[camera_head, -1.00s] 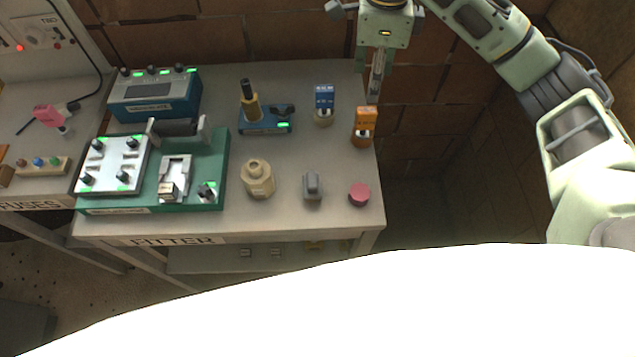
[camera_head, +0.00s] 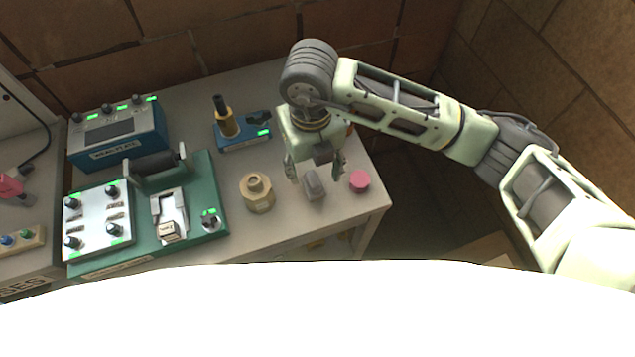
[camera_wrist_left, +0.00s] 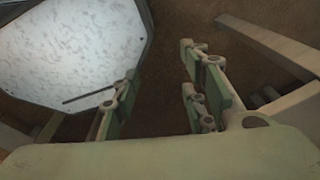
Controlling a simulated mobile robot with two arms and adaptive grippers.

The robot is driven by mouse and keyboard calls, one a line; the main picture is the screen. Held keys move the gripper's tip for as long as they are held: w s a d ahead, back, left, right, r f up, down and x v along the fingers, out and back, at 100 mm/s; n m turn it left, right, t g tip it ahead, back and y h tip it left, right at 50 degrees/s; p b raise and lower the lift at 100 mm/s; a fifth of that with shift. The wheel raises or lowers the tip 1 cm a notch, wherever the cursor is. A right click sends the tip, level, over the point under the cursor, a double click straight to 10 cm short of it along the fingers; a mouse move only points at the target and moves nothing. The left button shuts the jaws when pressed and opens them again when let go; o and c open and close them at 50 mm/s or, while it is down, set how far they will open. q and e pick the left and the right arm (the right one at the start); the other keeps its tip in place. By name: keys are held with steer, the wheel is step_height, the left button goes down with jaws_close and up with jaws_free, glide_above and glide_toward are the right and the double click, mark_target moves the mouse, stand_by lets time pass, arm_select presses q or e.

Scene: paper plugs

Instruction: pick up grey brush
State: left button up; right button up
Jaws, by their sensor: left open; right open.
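The grey brush (camera_head: 314,186) is a small grey block standing near the front right of the fitter table, between a tan hex-based piece and a pink-red round piece. My right gripper (camera_head: 316,174) comes in from the right and points down over the brush. Its open fingers are on either side of the brush, and I cannot tell how far above it they are. The brush is not gripped. My left gripper (camera_wrist_left: 163,108) shows only in the left wrist view; it is open and empty, away from the table top.
The tan hex piece (camera_head: 257,193) stands left of the brush and the pink-red piece (camera_head: 359,180) right of it. A green fixture board (camera_head: 205,180), a blue device (camera_head: 120,135) and a blue stand (camera_head: 243,135) fill the left and back. My right arm hides the back right of the table.

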mark_target(313, 178)
step_height(313, 178, down, 3)
steer(key=shift+s+d+p, duration=0.1)
steer(key=shift+d+p, duration=0.05)
steer(key=shift+p, duration=0.75)
step_height(313, 178, down, 3)
steer(key=shift+f+p, duration=0.2)
steer(key=shift+p, duration=0.3)
steer(key=shift+f, duration=0.15)
steer(key=c, duration=0.9)
arm_select(q)
steer(key=shift+s+d+r, duration=0.2)
steer(key=shift+d+r, duration=0.2)
steer(key=shift+r, duration=0.35)
steer(key=shift+s+d+r, duration=0.15)
steer(key=shift+d+r, duration=0.2)
steer(key=shift+r, duration=0.35)
arm_select(e)
steer(key=c, duration=0.4)
